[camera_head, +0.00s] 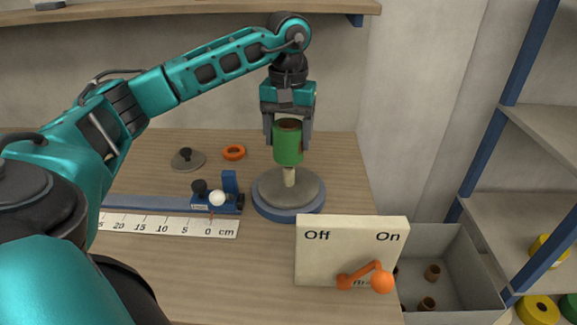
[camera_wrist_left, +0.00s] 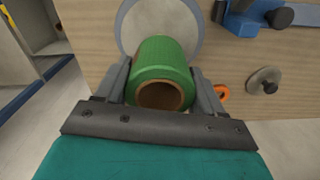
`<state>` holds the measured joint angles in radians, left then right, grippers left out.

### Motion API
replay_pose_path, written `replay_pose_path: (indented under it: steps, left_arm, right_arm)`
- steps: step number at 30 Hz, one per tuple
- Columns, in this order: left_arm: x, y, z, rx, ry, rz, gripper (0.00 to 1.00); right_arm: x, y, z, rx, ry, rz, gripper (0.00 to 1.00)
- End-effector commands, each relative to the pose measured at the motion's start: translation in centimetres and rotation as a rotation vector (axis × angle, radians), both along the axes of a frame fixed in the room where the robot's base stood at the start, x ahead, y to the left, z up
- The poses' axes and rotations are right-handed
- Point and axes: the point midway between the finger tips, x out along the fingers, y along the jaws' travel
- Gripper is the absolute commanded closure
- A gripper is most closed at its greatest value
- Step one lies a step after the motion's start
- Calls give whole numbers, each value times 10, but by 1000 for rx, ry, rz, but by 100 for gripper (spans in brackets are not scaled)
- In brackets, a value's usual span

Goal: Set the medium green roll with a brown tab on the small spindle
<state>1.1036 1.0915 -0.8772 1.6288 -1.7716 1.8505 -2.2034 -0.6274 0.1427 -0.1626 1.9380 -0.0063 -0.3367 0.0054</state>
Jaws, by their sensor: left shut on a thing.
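My left gripper (camera_head: 288,140) is shut on the green roll (camera_head: 288,148), with one finger on each side. The roll is upright with a brown core, and in the left wrist view it (camera_wrist_left: 162,72) sits between the fingers. Below the roll is a pale spindle post (camera_head: 289,177) on a round grey disc (camera_head: 272,189) with a blue base. The roll is in line with the post and clear of the disc. I cannot tell whether the post's top is inside the core. My right gripper is not in view.
A blue slide with a white knob (camera_head: 217,198) and a ruler (camera_head: 170,226) lie left of the disc. An Off/On panel (camera_head: 325,262) with an orange lever stands in front. A grey lid (camera_head: 187,161) and orange ring (camera_head: 234,152) lie behind. A bin (camera_head: 460,270) is at right.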

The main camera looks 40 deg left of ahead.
Motion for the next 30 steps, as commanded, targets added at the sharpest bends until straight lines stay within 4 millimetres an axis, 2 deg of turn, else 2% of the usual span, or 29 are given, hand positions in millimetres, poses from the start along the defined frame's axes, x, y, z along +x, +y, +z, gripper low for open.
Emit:
replay_pose_path:
  steps: [3,10,16,28,29,30]
  left_arm:
    - [0,1,-19,1,0,1,64]
    - [0,0,-35,0,1,1,64]
    - [0,0,-65,0,1,2,64]
    - [0,0,-73,0,-1,1,64]
    - [0,0,-73,0,-1,1,31]
    - [0,0,-72,0,-1,1,27]
  right_arm:
    - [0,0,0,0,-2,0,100]
    - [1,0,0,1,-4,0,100]
    - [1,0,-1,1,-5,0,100]
    - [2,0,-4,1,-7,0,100]
    - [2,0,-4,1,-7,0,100]
    - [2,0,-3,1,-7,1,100]
